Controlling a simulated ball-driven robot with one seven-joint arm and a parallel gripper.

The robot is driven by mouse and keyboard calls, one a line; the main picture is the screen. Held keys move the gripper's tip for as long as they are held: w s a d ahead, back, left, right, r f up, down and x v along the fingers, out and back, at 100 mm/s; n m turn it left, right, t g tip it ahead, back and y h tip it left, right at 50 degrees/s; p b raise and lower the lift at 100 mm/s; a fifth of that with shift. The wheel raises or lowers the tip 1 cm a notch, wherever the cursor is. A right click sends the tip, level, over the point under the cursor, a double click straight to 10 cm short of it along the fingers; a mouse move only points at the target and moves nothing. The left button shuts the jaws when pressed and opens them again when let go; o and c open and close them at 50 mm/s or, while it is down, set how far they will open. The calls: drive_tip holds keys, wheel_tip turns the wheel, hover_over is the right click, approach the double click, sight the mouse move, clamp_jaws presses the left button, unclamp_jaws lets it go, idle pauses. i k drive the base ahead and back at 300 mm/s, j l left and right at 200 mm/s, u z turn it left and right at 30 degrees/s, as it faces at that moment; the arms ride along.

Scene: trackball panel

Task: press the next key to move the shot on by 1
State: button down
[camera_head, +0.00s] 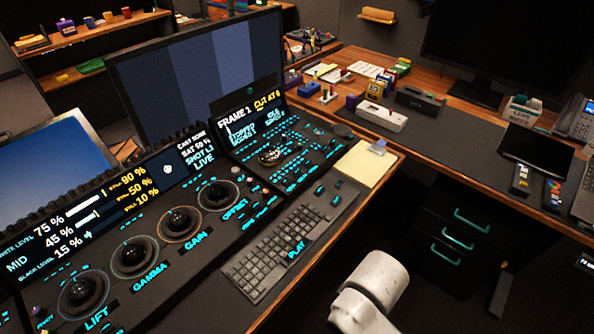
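The control panel (110,290) fills the left and lower part of the head view. Its right section (310,155) carries a jog dial (272,157) and rows of small dark keys with cyan legends. These legends are too small to read, so I cannot tell which is the next key. The main display (110,200) reads "SHOT 1" or similar and "LIVE". The smaller display (245,115) reads "FRAME 1" and what looks like "CUT AT 6". A white rounded part of my arm shows at the bottom; my gripper is out of view.
A yellow note pad (362,163) lies right of the keys. A large monitor (200,75) rises behind the panel. A wooden desk with small items stands at right.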

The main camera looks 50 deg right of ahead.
sight(298, 172)
drive_tip(key=i+j+z, duration=0.2)
drive_tip(key=j+z, duration=0.2)
drive_tip(key=i+j+z, duration=0.2)
drive_tip(key=z, duration=0.2)
drive_tip(key=j+z, duration=0.4)
drive_tip(key=i+j, duration=0.05)
drive_tip(key=j, duration=0.1)
